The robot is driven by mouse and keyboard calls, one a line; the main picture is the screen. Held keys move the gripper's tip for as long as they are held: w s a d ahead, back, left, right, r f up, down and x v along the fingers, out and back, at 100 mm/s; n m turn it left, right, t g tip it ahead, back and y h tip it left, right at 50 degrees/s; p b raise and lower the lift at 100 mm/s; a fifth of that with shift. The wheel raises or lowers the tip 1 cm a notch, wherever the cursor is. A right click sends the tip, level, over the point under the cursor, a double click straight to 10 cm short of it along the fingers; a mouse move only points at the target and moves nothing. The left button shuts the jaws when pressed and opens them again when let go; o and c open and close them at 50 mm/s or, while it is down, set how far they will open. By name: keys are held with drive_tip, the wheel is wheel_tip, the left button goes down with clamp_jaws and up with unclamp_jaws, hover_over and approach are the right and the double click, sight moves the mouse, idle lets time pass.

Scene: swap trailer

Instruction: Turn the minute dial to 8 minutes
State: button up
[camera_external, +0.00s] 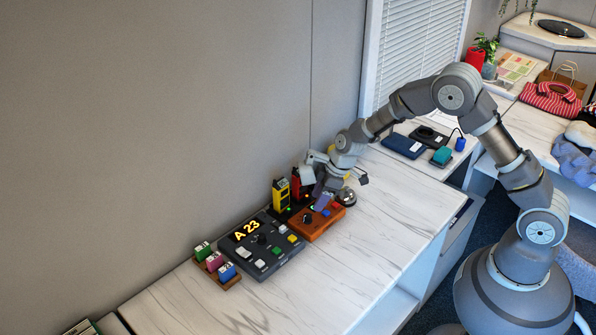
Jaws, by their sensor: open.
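A small orange-brown box (320,222) with a dark knob (307,218) and small coloured parts stands on the white marbled counter. Beside it is a dark grey panel (270,255) with a lit "A 23" display, another dark knob (261,239) and several coloured buttons. I cannot tell which knob is the minute dial; no minute markings are readable. My gripper (322,194) is open just above the back part of the orange-brown box. Its fingers hide part of the box, and I cannot tell whether they touch it.
A yellow device (281,194) and a red one (297,187) stand close behind the box. A shiny metal dome (347,197) is at its right. A rack of coloured blocks (215,263) lies left of the panel. The counter front (370,245) is clear.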

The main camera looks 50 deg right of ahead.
sight(308, 215)
drive_tip(key=b+x, duration=0.2)
drive_tip(key=x, duration=0.5)
drive_tip(key=shift+f, duration=0.1)
clamp_jaws()
